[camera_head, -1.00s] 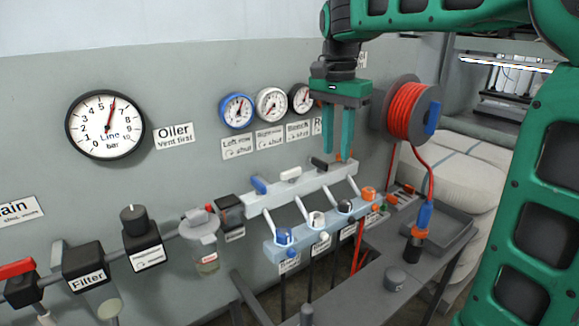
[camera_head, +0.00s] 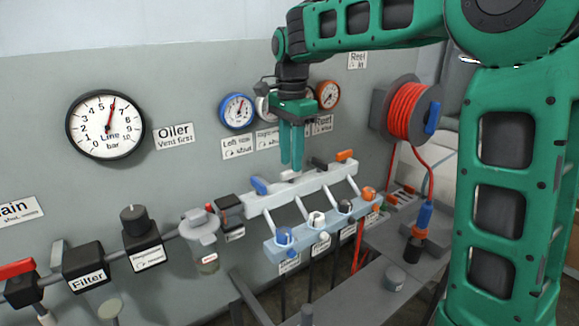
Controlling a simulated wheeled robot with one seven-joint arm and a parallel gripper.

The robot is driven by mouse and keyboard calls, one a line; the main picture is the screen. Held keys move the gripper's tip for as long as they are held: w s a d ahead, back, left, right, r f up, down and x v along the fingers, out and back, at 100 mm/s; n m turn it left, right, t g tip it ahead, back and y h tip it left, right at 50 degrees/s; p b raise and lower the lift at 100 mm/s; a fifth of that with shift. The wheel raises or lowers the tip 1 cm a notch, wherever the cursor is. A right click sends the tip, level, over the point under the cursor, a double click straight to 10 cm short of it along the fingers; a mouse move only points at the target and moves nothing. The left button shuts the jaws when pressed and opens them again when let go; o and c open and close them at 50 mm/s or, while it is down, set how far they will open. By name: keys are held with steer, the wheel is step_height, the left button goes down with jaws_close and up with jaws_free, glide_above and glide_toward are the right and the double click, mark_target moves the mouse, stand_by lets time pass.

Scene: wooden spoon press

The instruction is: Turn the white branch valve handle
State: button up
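The white branch valve handle (camera_head: 290,175) sits on top of the pale manifold bar (camera_head: 326,178), between the blue handle (camera_head: 259,186) and the black handle (camera_head: 319,164). My gripper (camera_head: 291,168) points down, with its two green fingertips just above or in front of the white handle and partly covering it. The fingers are apart with a narrow gap and nothing shows between them. I cannot tell whether the tips touch the handle.
An orange handle (camera_head: 345,155) sits at the bar's right end. Gauges, including a blue-rimmed one (camera_head: 237,111), hang behind my gripper. A lower outlet block (camera_head: 302,240) carries several knobs. A red hose reel (camera_head: 408,108) is at right.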

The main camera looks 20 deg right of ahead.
mark_target(291, 174)
steer(key=shift+f, duration=1.35)
jaws_close()
steer(key=shift+r+n, duration=0.1)
steer(key=shift+n, duration=0.2)
steer(key=n, duration=0.5)
steer(key=shift+w+n, duration=0.1)
steer(key=shift+n, duration=0.2)
steer(key=n, duration=1.1)
steer(key=shift+r+n, duration=0.1)
steer(key=shift+n, duration=0.2)
